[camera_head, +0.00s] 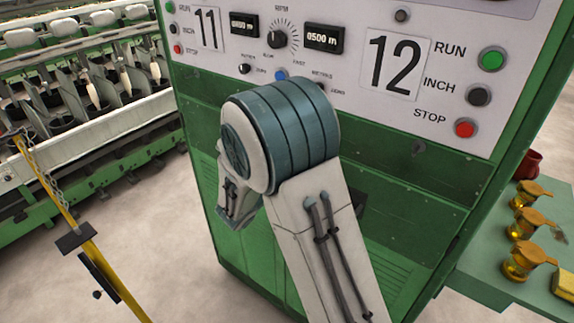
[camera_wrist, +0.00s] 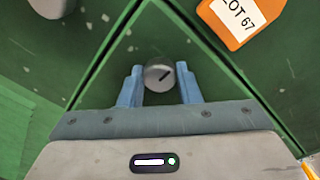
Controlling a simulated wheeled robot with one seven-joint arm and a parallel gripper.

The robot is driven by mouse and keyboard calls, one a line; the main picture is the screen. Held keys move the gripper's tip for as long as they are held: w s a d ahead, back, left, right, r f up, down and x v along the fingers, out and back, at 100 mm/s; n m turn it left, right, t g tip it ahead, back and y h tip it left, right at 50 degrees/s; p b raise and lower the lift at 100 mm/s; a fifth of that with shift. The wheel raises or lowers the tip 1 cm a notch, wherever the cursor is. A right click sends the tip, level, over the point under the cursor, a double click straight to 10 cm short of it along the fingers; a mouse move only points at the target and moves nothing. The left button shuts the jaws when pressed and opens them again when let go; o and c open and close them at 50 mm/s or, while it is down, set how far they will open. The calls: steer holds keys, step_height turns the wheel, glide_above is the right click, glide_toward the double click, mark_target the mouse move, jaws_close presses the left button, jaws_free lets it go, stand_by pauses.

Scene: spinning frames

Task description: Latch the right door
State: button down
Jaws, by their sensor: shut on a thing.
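In the wrist view my gripper (camera_wrist: 160,82) has its two blue fingers on either side of a round grey latch knob (camera_wrist: 158,74), shut on it. A short dark slot on the knob's face runs diagonally. The knob sits on a green door panel (camera_wrist: 135,35) close to dark seams. In the head view the green cabinet (camera_head: 205,185) stands in front of me, and my arm covers much of its lower front. My gripper is hidden there behind my arm, so the knob does not show. I cannot tell whether the door is latched.
The control panel (camera_head: 345,80) is above my arm. A green table (camera_head: 500,270) with brass pots stands right. A yellow post (camera_head: 85,235) with a chain stands left; spinning machinery (camera_head: 85,90) is behind.

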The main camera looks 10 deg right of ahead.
steer(key=c, duration=1.1)
jaws_free()
steer(key=shift+o, duration=0.2)
steer(key=shift+a, duration=0.15)
steer(key=f+b+v, duration=0.1)
steer(key=b+v, duration=0.2)
steer(key=v, duration=1)
steer(key=shift+s+a+r, duration=0.2)
steer(key=shift+s+r, duration=0.05)
steer(key=shift+r, duration=0.2)
